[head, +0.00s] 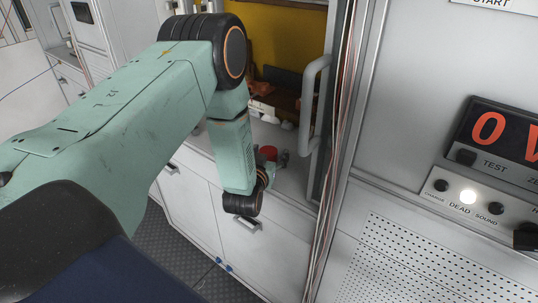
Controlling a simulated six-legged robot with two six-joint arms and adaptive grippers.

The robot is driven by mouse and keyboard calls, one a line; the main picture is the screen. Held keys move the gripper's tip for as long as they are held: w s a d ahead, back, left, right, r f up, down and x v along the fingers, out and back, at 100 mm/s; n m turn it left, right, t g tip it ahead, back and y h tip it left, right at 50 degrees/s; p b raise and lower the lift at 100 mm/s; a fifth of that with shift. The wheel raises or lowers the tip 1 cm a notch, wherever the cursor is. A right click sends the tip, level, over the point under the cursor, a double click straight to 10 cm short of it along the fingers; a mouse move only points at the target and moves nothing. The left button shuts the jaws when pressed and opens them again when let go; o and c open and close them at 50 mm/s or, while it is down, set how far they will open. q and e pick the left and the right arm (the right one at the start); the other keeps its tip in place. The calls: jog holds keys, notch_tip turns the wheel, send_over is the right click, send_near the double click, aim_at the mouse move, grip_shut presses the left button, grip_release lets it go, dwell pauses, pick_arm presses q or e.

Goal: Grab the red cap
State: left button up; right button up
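The red cap (268,152) is a small red round shape on the grey counter, just right of my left forearm. My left arm comes in from the left, bends at a large black joint, and reaches down in front of the counter. My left gripper (281,160) is small and dark, close beside the red cap at the end of the wrist. The wrist covers part of this area. I cannot tell whether the gripper touches the cap or whether its fingers are open or shut. My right gripper is not in view.
A grey handle (308,105) and a cabinet edge with cables stand right of the counter. A panel with a red display (505,133) is at the far right. White items (262,110) lie behind the cap. White drawers (190,200) are below.

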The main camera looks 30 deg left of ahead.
pick_arm(q)
jog(key=shift+d, duration=0.15)
jog(key=shift+c, duration=1.5)
jog(key=shift+a+f, duration=0.1)
jog(key=shift+a, duration=0.4)
jog(key=c, duration=0.4)
jog(key=shift+d, duration=0.4)
jog(key=shift+c, duration=0.2)
jog(key=shift+r, duration=0.2)
